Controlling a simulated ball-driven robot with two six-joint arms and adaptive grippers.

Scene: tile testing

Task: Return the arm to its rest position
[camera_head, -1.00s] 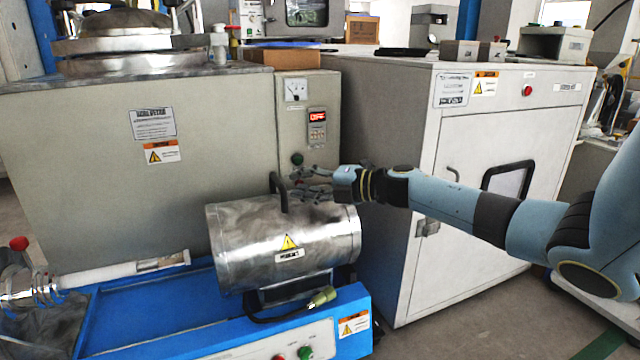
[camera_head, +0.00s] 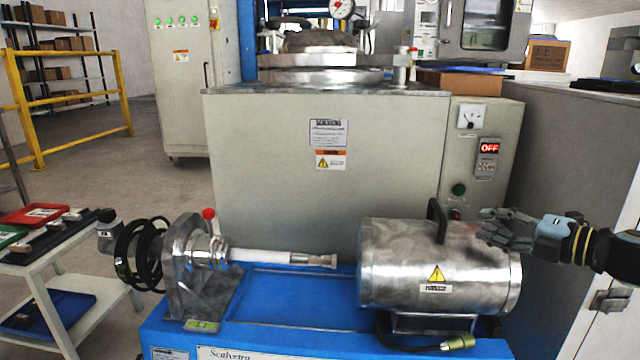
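My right gripper (camera_head: 502,230) comes in from the right, beside the upper right side of a shiny metal cylinder (camera_head: 405,262) with a black handle (camera_head: 437,218). Its fingers look spread, with nothing seen between them. The fingertips lie close to the handle in the picture; whether they touch the cylinder I cannot tell. The handle stands upright, free of the fingers. The cylinder sits on a blue bench unit (camera_head: 285,312). A white rod (camera_head: 275,256) reaches from a metal clamp (camera_head: 190,262) towards the cylinder. My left gripper is not in view.
A large grey cabinet (camera_head: 260,170) with a panel reading OFF (camera_head: 488,147) stands behind the unit. A pale cabinet (camera_head: 590,130) is at the right. A white cart with trays (camera_head: 40,215) stands at the left. Open floor and a yellow railing (camera_head: 75,97) lie at the far left.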

